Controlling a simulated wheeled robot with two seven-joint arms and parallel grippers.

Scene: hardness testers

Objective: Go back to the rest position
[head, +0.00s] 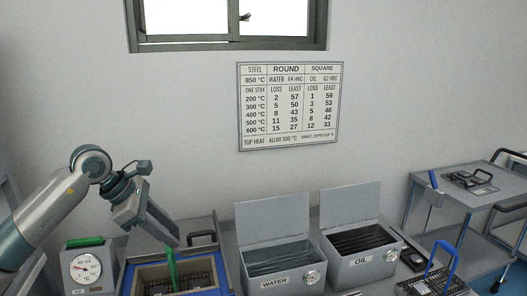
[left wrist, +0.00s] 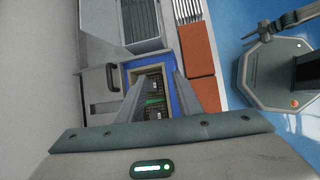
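My left gripper (head: 174,238) is above the blue-rimmed tray (head: 226,293) at the lower left of the head view, its fingers pointing down. In the left wrist view its two fingers (left wrist: 159,78) stand apart with nothing clamped between them. A green handle (head: 172,270) rises from a dark basket in the tray, just below the fingertips. The green also shows between and beyond the fingers in the left wrist view (left wrist: 152,101).
A dial unit with a green top (head: 85,268) stands left of the tray. Open-lidded WATER (head: 275,283) and OIL (head: 361,262) tanks stand to the right. A blue-handled basket (head: 432,284) and a cart (head: 480,193) are farther right. A chart (head: 289,107) hangs on the wall.

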